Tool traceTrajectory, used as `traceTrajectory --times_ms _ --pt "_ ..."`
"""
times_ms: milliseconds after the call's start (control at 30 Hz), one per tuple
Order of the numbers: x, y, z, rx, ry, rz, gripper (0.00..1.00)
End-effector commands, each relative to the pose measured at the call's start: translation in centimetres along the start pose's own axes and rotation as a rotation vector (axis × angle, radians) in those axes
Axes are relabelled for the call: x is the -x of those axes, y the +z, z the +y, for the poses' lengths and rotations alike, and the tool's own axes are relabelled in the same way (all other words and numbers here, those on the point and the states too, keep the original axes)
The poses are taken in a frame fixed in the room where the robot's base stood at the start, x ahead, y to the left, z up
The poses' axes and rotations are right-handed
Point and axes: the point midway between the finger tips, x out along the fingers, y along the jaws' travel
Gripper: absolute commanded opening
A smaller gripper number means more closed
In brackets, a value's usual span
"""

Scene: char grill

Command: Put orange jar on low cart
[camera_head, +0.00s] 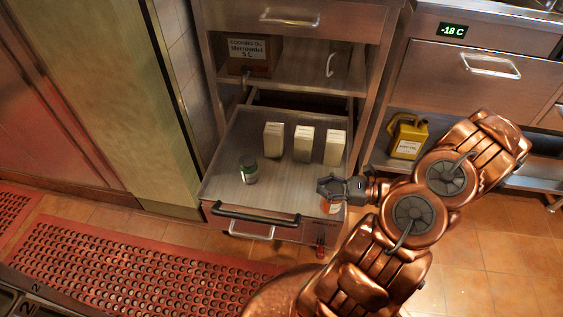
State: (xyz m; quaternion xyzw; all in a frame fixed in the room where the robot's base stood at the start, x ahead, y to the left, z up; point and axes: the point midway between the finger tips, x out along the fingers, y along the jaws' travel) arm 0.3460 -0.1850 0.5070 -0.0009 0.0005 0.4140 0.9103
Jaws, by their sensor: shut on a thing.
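The orange jar (331,206) shows just below my gripper (328,188), with its upper part hidden by the gripper. My gripper is shut on the jar, above the front right corner of the low cart. The low cart (225,189) has a flat grey metal top and a black bar handle at its front. I cannot tell whether the jar's base touches the cart top.
A cooking oil box (249,57) sits on the shelf behind. A yellow jug (408,136) stands at right. Red perforated mats (130,255) cover the floor.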

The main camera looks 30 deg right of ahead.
Motion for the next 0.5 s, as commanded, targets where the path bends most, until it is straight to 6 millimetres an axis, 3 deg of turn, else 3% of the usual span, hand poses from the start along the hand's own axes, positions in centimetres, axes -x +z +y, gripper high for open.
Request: traceTrajectory --times_ms 233,500 --pt "0.1 -1.2 0.2 0.0 -0.002 -0.001 0.0" --pt "-3.8 -1.7 -3.5 0.001 0.003 -0.001 0.0"
